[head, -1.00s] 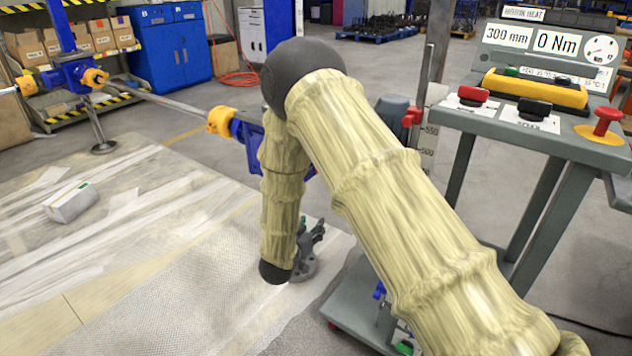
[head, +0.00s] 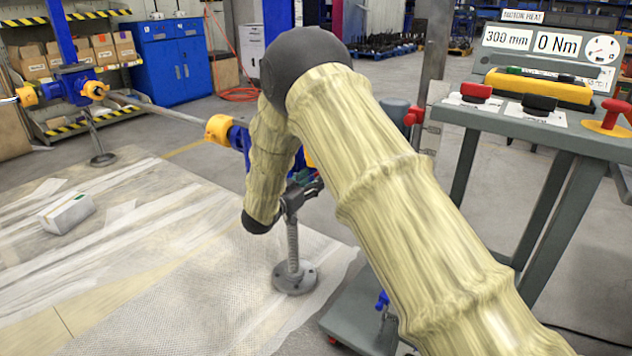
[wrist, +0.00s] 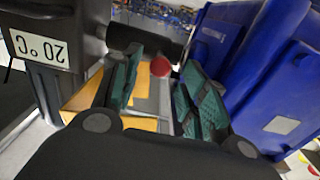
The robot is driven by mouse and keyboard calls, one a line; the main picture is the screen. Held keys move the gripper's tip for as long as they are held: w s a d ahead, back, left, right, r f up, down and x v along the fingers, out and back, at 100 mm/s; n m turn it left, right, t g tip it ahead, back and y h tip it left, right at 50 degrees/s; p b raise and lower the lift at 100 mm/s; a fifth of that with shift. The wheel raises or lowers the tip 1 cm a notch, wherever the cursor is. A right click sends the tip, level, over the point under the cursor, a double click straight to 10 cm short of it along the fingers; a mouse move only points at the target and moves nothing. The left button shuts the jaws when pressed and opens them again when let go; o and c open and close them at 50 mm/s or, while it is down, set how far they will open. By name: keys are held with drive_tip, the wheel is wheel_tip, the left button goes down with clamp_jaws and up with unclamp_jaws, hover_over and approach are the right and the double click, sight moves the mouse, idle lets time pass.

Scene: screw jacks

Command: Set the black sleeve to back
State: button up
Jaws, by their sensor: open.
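In the wrist view a black cylinder (wrist: 138,42), which looks like the black sleeve, runs out from the side of a grey housing marked 20 °C. It lies beyond the fingertips, with a red ball (wrist: 160,67) just below its right end. My gripper (wrist: 158,88) is open, its two green-padded fingers apart with nothing held between them. In the head view my gripper (head: 306,188) shows partly at the top of an upright screw with a round grey foot (head: 294,277). My arm hides the area behind it, and I cannot make out the sleeve there. I cannot tell the sleeve's position setting.
A blue jack body (wrist: 225,50) stands close to the right finger. In the head view a console (head: 560,125) with red, black and yellow controls stands at right. A grey motor (head: 394,112) sits behind my arm. A white box (head: 66,213) lies on the sheeted floor at left.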

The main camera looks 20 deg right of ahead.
drive_tip(key=shift+x, duration=1.4)
drive_tip(key=shift+w, duration=0.1)
clamp_jaws()
drive_tip(key=shift+d, duration=0.1)
